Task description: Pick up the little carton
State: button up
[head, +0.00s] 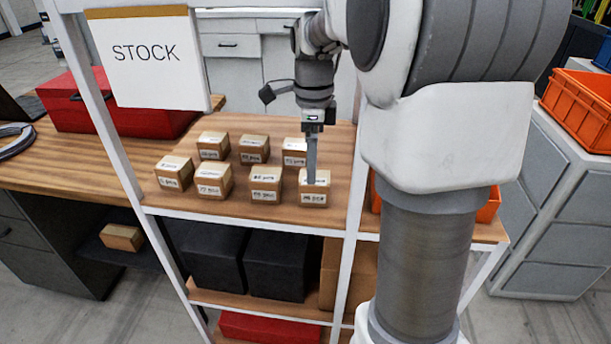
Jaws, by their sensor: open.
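Several small brown cartons with white labels stand in two rough rows on the wooden shelf top (235,210). The front right carton (314,195) is directly below my gripper (312,178). My gripper points down, with its fingers at the top of this carton; they hide part of its top face. The picture does not show clearly whether they touch it. My gripper is open and holds nothing. To the left of it stand other cartons, such as the front middle one (265,183) and the front left one (214,181). Another carton (295,151) stands just behind.
White shelf posts (349,230) rise close to my arm. A STOCK sign (150,55) hangs at the upper left. A red box (115,103) lies on the left bench. Dark bins (275,265) sit on the lower shelf. An orange crate (580,105) stands at right.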

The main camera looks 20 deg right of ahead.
aim_at(314, 187)
jog(key=shift+w+d+f, duration=0.15)
jog(key=shift+f, duration=0.2)
jog(key=f+b, duration=0.1)
jog(key=f, duration=0.6)
jog(key=shift+d, duration=0.2)
jog(key=c, duration=1.4)
jog(key=shift+o, duration=0.2)
jog(key=shift+r, duration=0.1)
